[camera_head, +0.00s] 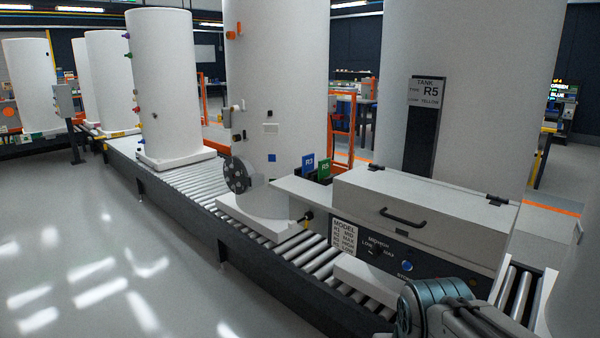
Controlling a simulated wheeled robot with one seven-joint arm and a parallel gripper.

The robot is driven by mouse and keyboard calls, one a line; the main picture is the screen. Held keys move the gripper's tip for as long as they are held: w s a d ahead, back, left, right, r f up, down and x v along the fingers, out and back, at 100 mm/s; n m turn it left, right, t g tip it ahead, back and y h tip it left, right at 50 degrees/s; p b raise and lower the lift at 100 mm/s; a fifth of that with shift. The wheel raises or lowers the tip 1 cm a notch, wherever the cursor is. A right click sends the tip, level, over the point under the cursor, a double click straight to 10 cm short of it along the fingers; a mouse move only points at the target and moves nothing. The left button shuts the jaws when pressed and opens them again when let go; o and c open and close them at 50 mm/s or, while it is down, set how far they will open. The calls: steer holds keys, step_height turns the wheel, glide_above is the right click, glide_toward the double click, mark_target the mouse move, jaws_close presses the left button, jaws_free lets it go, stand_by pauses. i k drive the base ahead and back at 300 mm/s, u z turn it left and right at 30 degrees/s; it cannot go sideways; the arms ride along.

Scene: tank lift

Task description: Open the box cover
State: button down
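The box (395,255) is a grey control box at the right, beside the roller conveyor. Its pale cover (430,199) lies flat on top and looks closed. A dark handle (403,217) sits at the cover's front edge, and two dark hinges (376,167) show along its back edge. The front panel carries a knob with LOW, MEDIUM, HIGH and MAX marks and a blue button (407,266). Part of my arm shows at the bottom right, below and in front of the box. My gripper's fingers are not in view.
A roller conveyor (190,187) runs from the back left to the front right. Large white tanks (170,85) stand along it, one behind the box with an R5 sign (424,125). A dark round disc (237,175) stands left of the box. The grey floor at left is clear.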

mark_target(478, 230)
steer(key=z, duration=0.05)
steer(key=k, duration=0.65)
steer(key=u, duration=0.6)
steer(key=i, duration=1.4)
steer(key=z, duration=0.85)
